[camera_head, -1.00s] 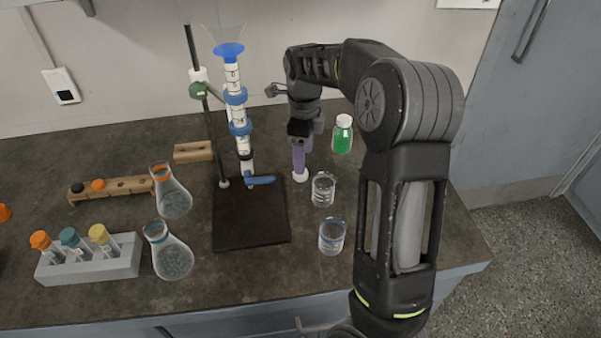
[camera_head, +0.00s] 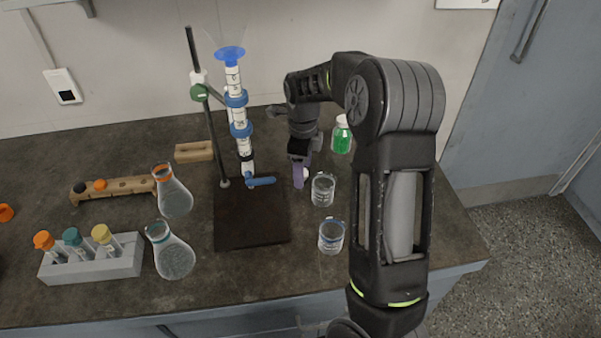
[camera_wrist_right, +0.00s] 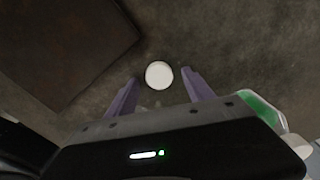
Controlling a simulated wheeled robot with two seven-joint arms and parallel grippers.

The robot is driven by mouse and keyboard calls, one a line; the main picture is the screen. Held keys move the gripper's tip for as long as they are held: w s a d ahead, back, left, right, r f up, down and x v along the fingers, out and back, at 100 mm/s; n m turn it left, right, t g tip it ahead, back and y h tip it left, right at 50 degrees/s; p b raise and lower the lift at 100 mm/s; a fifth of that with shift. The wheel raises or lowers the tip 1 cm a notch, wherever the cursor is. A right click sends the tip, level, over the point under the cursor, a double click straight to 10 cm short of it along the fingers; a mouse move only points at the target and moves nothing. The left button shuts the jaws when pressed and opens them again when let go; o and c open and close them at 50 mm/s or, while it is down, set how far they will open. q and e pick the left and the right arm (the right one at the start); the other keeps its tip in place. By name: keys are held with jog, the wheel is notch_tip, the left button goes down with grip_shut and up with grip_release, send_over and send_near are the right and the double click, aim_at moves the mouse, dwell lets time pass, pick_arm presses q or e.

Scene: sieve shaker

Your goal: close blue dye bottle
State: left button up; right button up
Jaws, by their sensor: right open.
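I see no blue dye bottle in either view; my right arm hides part of the bench. A round white lid-like disc (camera_wrist_right: 159,75) shows in the right wrist view, between the fingertips of my right gripper (camera_wrist_right: 160,80). In the head view the disc (camera_head: 305,174) is partly hidden behind the purple fingers. My right gripper (camera_head: 299,175) points down at the bench with its fingers open, one on each side of the disc. I cannot tell whether they touch it. My left gripper is not in view.
A green-filled bottle with a white cap (camera_head: 341,135) stands just behind right of my gripper. Two glass beakers (camera_head: 323,188) (camera_head: 332,236) stand in front. The burette stand (camera_head: 250,225) is left, with flasks (camera_head: 173,195) and a tube rack (camera_head: 95,266) further left.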

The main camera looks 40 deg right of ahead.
jog(key=shift+c, duration=0.5)
grip_shut()
jog(key=shift+r, duration=0.1)
notch_tip(320, 180, up, 10)
jog(key=b, duration=0.1)
dwell(0.6)
dwell(0.4)
